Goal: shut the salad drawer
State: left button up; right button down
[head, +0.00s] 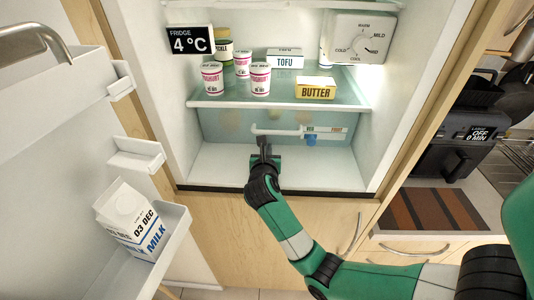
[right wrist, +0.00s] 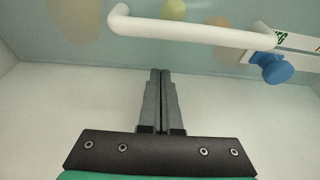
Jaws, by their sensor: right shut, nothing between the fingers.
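The salad drawer (head: 225,125) is in the lower part of the open fridge, under the glass shelf. Its front is translucent blue-green, with blurred coloured shapes behind it. A white bar handle (head: 276,132) runs across the front, and it also shows in the right wrist view (right wrist: 190,32). My right gripper (head: 264,143) is shut and empty, pointing at the drawer front just below the handle. In the right wrist view its closed fingertips (right wrist: 160,73) appear close to the front; I cannot tell whether they touch. My left gripper is out of view.
The glass shelf (head: 220,104) above holds yoghurt cups, tofu and butter (head: 316,88). The white fridge floor (head: 325,175) around my gripper is bare. The open fridge door at left holds a milk carton (head: 128,217). A blue knob (right wrist: 276,70) sits right of the handle.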

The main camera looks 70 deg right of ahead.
jog(key=v, duration=0.8)
jog(key=f+v, duration=0.1)
jog(key=v, duration=0.3)
jog(key=shift+w+a+r, duration=0.1)
jog(key=shift+a, duration=0.2)
jog(key=shift+a+r, duration=0.2)
jog(key=shift+a, duration=0.15)
